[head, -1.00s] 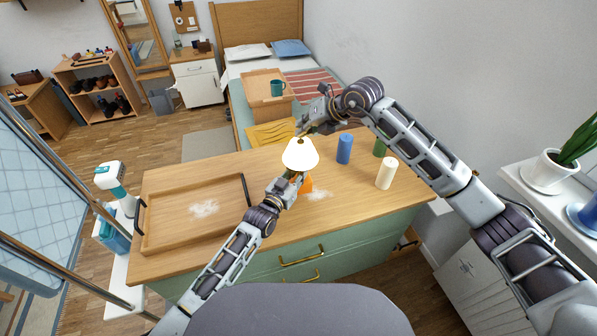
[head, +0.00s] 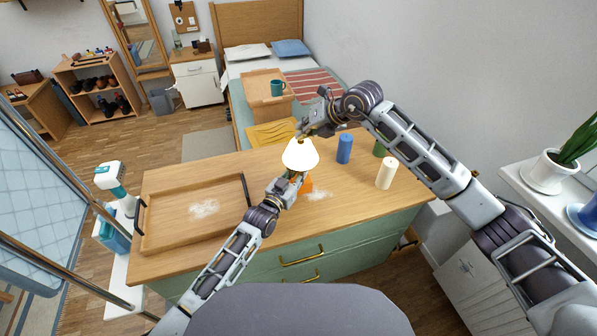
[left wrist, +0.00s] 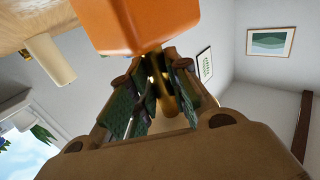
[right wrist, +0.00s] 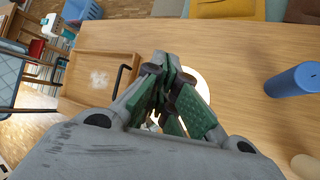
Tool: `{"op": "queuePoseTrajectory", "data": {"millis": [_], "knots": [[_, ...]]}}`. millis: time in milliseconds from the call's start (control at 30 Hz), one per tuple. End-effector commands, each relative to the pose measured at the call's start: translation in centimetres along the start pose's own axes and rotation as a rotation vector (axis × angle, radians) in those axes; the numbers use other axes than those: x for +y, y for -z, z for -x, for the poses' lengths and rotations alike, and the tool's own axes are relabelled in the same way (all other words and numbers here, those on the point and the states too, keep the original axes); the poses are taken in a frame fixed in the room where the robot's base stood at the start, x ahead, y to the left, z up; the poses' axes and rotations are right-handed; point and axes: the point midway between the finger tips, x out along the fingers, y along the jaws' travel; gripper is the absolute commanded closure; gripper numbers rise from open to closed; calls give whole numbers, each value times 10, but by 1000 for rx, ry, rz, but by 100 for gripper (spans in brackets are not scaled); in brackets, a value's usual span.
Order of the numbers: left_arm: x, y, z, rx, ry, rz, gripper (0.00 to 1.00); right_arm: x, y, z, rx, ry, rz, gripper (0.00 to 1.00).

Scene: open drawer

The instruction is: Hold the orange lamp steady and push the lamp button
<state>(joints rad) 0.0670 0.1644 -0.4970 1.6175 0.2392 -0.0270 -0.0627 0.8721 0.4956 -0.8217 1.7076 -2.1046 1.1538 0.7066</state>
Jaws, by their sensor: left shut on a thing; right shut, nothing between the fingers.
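The orange lamp stands on the wooden dresser top; its glowing cream shade (head: 300,154) and part of its orange base (head: 306,186) show in the head view. The base also fills the top of the left wrist view (left wrist: 135,22). My left gripper (head: 292,177) is shut on the lamp just under the shade. My right gripper (head: 303,132) is shut and empty, right at the top of the shade. In the right wrist view its closed fingers (right wrist: 170,85) cover much of the pale shade (right wrist: 198,82). I cannot make out the lamp button.
A blue cylinder (head: 344,149), a green one (head: 380,148) and a cream one (head: 386,173) stand right of the lamp. A wooden tray (head: 165,222) with white powder lies at the left.

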Motion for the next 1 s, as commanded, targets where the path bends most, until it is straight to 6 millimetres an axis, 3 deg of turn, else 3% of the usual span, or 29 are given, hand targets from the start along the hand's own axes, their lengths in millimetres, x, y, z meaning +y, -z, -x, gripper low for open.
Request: {"op": "queuePoseTrajectory", "data": {"millis": [1000], "knots": [[0,0,0,0,0,0,100,5,-5,6,1,0,0,100]]}}
